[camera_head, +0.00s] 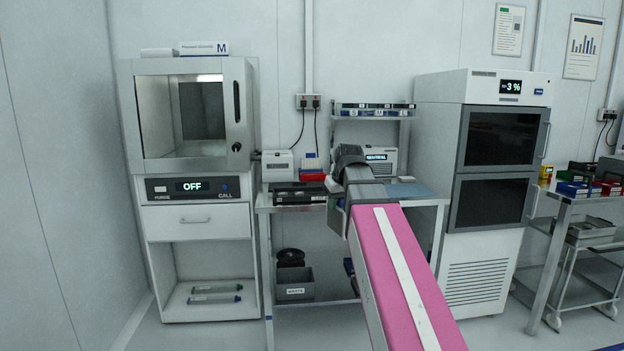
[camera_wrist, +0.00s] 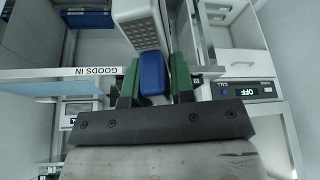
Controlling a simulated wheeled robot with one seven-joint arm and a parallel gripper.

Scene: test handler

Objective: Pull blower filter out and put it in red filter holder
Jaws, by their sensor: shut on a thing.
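My gripper (camera_wrist: 156,84) has its green fingers closed on both sides of a blue block (camera_wrist: 153,72) in the wrist view. A white body with rows of slots (camera_wrist: 138,20) lies right beyond the blue block; I cannot tell whether they are joined. In the head view my gripper (camera_head: 350,158) is over the middle bench, in front of a white box with a lit display reading NEUTRAL (camera_head: 388,157), probably the blower. My arm partly hides that box. A red holder (camera_head: 312,176) with pale upright pieces stands on the bench, left of my gripper.
A white box (camera_head: 277,161) and dark trays (camera_head: 298,193) sit on the bench's left part. A small shelf (camera_head: 372,115) stands at the back. A cabinet reading OFF (camera_head: 194,187) is left; a tall two-door cabinet (camera_head: 482,280) is right. A blue mat (camera_head: 408,190) looks mostly clear.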

